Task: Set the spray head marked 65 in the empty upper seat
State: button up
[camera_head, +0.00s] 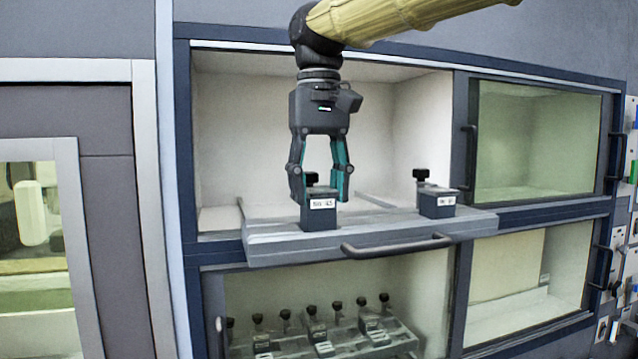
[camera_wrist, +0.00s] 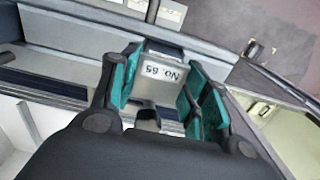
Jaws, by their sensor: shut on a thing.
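My gripper (camera_head: 325,185) points down in the open upper bay, its teal-padded fingers on either side of a dark block, the spray head marked 65 (camera_head: 320,215). In the wrist view, the spray head (camera_wrist: 158,80) shows between the fingers (camera_wrist: 155,95), its "No. 65" label upside down. It is upright at the left part of the pulled-out grey upper rack (camera_head: 385,236). I cannot tell whether its base rests fully in the seat, as the seat is hidden beneath it. A second spray head (camera_head: 438,203) with a black knob sits at the rack's right; its label is too small to read.
A bar handle (camera_head: 397,245) runs along the rack's front. The lower bay holds a rack of several spray heads (camera_head: 318,328) behind glass. A frame post (camera_head: 461,140) and a closed glass door (camera_head: 537,140) stand to the right. The rack's middle is clear.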

jog(key=shift+f, duration=0.35)
jog(key=o, duration=1.3)
jog(key=shift+r, duration=0.1)
notch_tip(320, 180, up, 12)
